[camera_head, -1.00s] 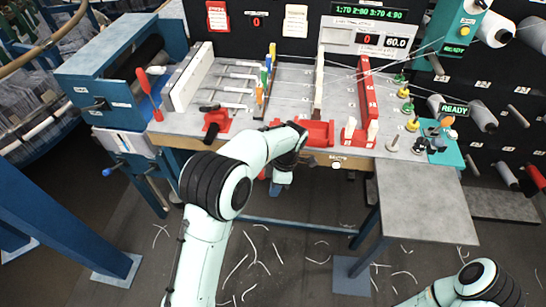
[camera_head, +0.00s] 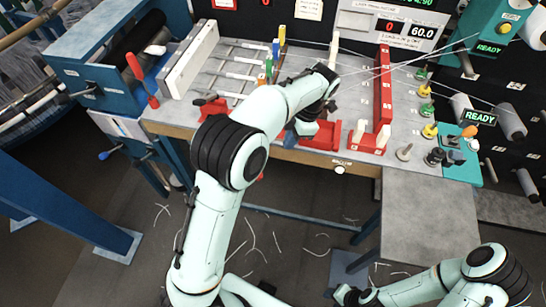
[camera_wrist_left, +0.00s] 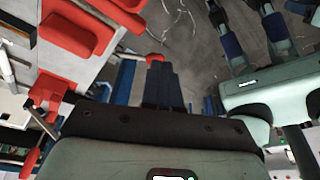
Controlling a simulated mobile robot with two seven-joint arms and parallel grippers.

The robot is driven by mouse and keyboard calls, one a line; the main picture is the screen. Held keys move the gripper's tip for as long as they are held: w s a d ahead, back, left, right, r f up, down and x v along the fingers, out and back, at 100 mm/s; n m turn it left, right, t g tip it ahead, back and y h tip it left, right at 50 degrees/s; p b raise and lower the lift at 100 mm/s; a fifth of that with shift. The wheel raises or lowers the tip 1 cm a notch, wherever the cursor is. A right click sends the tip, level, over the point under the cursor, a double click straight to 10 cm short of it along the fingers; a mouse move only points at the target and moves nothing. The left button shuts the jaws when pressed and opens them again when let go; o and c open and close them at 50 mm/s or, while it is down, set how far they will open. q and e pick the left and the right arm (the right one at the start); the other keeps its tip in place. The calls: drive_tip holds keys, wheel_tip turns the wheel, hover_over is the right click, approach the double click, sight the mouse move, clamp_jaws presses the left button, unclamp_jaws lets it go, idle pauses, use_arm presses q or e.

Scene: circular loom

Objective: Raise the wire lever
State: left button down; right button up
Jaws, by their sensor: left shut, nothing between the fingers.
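My left gripper (camera_head: 303,128) is over the bench's front edge, beside the red block, in the head view; its fingertips are hidden there. In the left wrist view its dark fingers (camera_wrist_left: 163,82) are together and empty, apart from the red knob (camera_wrist_left: 156,60) behind them. I cannot tell which part is the wire lever. A white upright bar (camera_head: 334,48) stands mid-bench, its lower part hidden by my left wrist. A red-handled lever (camera_head: 136,68) tilts on the left. My right gripper (camera_head: 347,295) is low at the bottom edge; its fingers are not clear.
The red centre block (camera_head: 322,137) and a tall red rack (camera_head: 383,88) stand on the grey bench. Small white rods with coloured handles (camera_head: 276,50) lie left of them. Coloured pegs (camera_head: 427,108) stand right. A grey side table (camera_head: 430,215) is bare.

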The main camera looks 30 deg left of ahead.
use_arm(q)
drive_tip(key=s+a+f, duration=0.2)
drive_tip(key=f, duration=0.3)
drive_tip(key=s+a+f+b, duration=0.1)
drive_tip(key=s+a+f, duration=0.1)
drive_tip(key=f, duration=0.3)
drive_tip(key=shift+s+a, duration=0.3)
drive_tip(key=shift+a, duration=0.2)
use_arm(e)
drive_tip(key=shift+s+f, duration=0.6)
drive_tip(key=shift+f, duration=0.25)
